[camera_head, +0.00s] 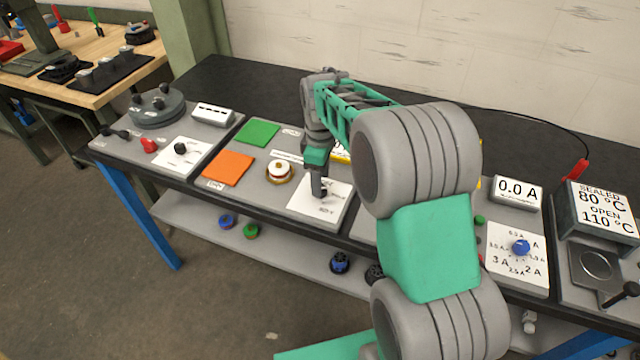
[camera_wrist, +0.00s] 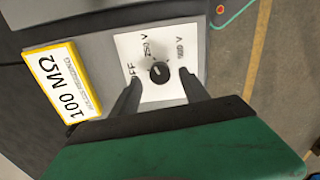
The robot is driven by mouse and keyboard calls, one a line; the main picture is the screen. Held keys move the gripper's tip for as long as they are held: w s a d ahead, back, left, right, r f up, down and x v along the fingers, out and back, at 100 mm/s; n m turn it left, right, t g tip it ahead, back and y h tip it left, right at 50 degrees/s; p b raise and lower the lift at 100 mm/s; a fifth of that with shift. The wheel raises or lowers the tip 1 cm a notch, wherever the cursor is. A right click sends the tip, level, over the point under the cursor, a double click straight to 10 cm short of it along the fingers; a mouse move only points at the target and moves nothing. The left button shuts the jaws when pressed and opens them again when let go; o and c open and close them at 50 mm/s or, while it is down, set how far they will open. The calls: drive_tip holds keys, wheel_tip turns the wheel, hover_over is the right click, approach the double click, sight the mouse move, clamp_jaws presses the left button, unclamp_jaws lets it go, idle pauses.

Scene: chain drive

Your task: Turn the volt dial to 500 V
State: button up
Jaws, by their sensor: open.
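The volt dial is a round black knob (camera_wrist: 160,72) on a white plate (camera_wrist: 160,45). The plate carries the printed labels OFF, 250 V and what looks like 500 V. I cannot tell which label the knob points at. My gripper (camera_wrist: 160,78) is open, with one finger on each side of the knob. Whether the fingers touch it is unclear. In the head view my gripper (camera_head: 319,190) reaches down over the white plate (camera_head: 305,205), and the knob is mostly hidden there.
A yellow-framed 100 MΩ sign (camera_wrist: 62,78) stands beside the dial plate. Left of it on the bench are a brass-and-white round part (camera_head: 279,172), an orange pad (camera_head: 228,168) and a green pad (camera_head: 258,133). A blue ampere knob (camera_head: 521,247) is at the right.

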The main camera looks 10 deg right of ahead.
wheel_tip(320, 180, down, 3)
drive_tip(key=shift+f, duration=0.15)
drive_tip(key=shift+c, duration=0.2)
clamp_jaws()
idle(0.3)
